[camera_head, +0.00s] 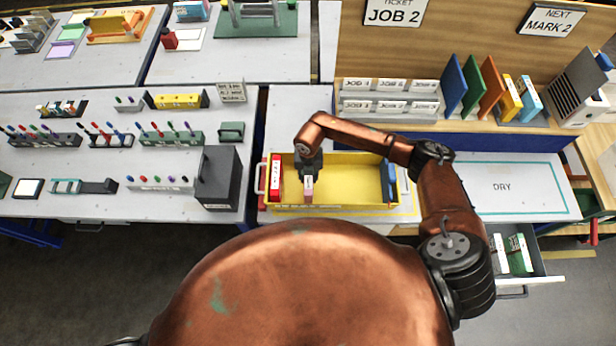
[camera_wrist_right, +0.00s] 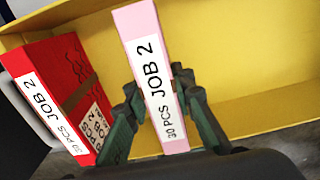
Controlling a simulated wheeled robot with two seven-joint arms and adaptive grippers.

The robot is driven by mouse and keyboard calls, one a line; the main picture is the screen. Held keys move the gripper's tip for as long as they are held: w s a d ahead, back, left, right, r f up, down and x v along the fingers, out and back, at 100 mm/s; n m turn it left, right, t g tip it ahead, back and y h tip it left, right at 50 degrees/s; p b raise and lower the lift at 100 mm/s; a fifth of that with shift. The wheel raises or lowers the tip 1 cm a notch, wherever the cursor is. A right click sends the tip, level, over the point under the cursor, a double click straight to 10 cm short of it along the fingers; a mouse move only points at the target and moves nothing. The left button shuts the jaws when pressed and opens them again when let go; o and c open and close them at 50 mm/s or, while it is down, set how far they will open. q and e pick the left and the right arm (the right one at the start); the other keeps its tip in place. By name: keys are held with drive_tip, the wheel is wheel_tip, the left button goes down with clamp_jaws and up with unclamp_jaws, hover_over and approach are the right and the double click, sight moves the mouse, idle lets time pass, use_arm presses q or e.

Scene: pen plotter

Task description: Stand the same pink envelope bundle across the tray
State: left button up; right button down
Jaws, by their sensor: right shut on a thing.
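The pink envelope bundle (camera_wrist_right: 146,40) stands on edge in my right gripper (camera_wrist_right: 160,115), with its "JOB 2, 30 PCS" label facing the wrist camera. In the head view the bundle (camera_head: 309,188) shows small below the right gripper (camera_head: 309,178), over the left part of the yellow tray (camera_head: 345,172). The tray's yellow wall also shows in the wrist view (camera_wrist_right: 240,50). I cannot tell whether the bundle touches the tray floor. A red bundle (camera_wrist_right: 55,90) marked JOB 2 stands left of the pink one, apart from it. My left gripper is not in view.
The red bundle (camera_head: 275,178) stands at the tray's left end, and a blue item (camera_head: 390,182) at its right end. The tray's middle is empty. A dark box (camera_head: 219,178) stands left of the tray. The DRY area (camera_head: 510,187) on the right is clear.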

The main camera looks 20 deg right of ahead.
drive_tip(key=shift+f, duration=0.15)
drive_tip(key=c, duration=1.7)
unclamp_jaws()
drive_tip(key=shift+o, duration=0.2)
drive_tip(key=shift+r, duration=0.4)
wheel_tip(320, 180, up, 10)
drive_tip(key=shift+r+b, duration=0.15)
drive_tip(key=shift+b, duration=0.65)
drive_tip(key=shift+r, duration=0.65)
